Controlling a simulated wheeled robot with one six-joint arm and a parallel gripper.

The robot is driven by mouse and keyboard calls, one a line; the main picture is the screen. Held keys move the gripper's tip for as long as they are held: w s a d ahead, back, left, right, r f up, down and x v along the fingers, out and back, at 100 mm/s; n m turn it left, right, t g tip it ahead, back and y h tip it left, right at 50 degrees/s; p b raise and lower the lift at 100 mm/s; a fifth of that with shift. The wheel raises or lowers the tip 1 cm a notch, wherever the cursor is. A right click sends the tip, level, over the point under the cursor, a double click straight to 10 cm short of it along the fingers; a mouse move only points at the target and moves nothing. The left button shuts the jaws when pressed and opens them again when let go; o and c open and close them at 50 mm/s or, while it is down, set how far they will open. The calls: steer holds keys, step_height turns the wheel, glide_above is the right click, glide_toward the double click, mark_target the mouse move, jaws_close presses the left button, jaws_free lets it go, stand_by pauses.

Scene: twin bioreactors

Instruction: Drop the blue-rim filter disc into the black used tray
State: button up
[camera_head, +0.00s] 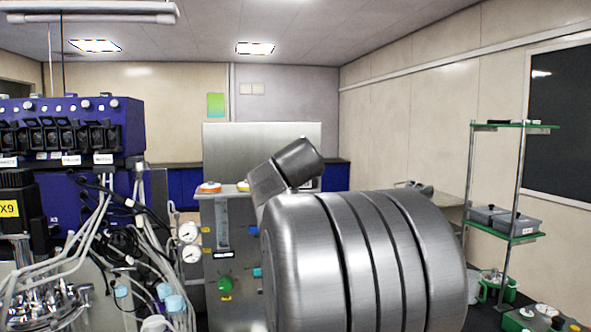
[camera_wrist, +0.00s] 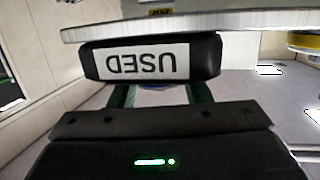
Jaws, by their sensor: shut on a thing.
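The black used tray (camera_wrist: 214,57) shows upside down in the wrist view, its white USED label facing me. Just in front of it are the two dark green fingers of my gripper (camera_wrist: 158,94). A thin bluish sliver (camera_wrist: 156,87) shows between the fingertips, below the tray's edge in the picture. It looks like the rim of the blue-rim filter disc, and my gripper is shut on it. Most of the disc is hidden, and I cannot tell whether it is over the tray opening. In the head view my own arm hides the gripper and tray.
The tray rests on a pale ledge (camera_wrist: 250,20). A yellow-rimmed round item (camera_wrist: 306,43) is at the right of the wrist view. In the head view, an orange-rimmed disc (camera_head: 209,187) sits on the grey panel unit (camera_head: 210,225). Tubing and gauges (camera_head: 190,232) crowd the left.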

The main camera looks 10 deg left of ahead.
steer(key=shift+f+b, duration=0.55)
steer(key=shift+f, duration=0.25)
steer(key=o, duration=1)
steer(key=shift+w+f, duration=0.1)
steer(key=shift+f, duration=0.05)
steer(key=shift+o, duration=0.2)
steer(key=shift+r+p, duration=0.75)
steer(key=shift+p, duration=0.05)
steer(key=b+v, duration=0.3)
steer(key=v, duration=0.9)
steer(key=shift+r, duration=0.3)
steer(key=shift+d, duration=0.1)
steer(key=p+x, duration=0.2)
steer(key=x, duration=0.9)
steer(key=shift+p, duration=0.35)
steer(key=shift+w+f, duration=0.3)
steer(key=shift+w, duration=0.15)
